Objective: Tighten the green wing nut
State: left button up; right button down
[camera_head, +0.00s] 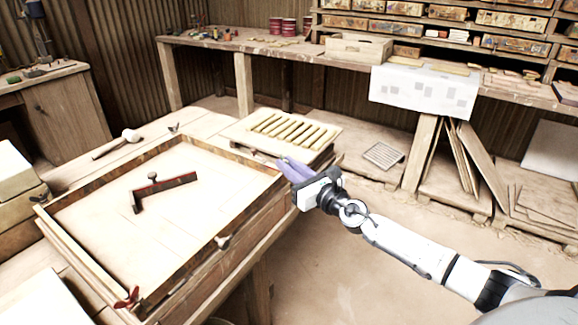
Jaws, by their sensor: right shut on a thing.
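A wooden press frame (73,257) with a pale bed lies on the workbench at the left. My right gripper (283,165) comes in from the right, with its purple fingers at the frame's far right corner. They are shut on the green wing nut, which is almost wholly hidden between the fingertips. A red wing nut (127,298) sits at the near corner, a pale wing nut (222,242) on the right side, and a dark wing nut (173,128) behind the frame's far edge. My left gripper is not in view.
A dark L-shaped tool (165,190) with a knob lies on the bed. A mallet (117,143) lies behind the frame. A slatted wooden rack (322,146) stands just behind my right gripper. The floor right of the bench is clear near my arm.

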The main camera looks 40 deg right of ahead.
dwell(0.6)
jog(key=c, duration=1.7)
grip_release()
jog(key=shift+s+d, duration=0.15)
jog(key=shift+s, duration=5)
jog(key=shift+c, duration=0.3)
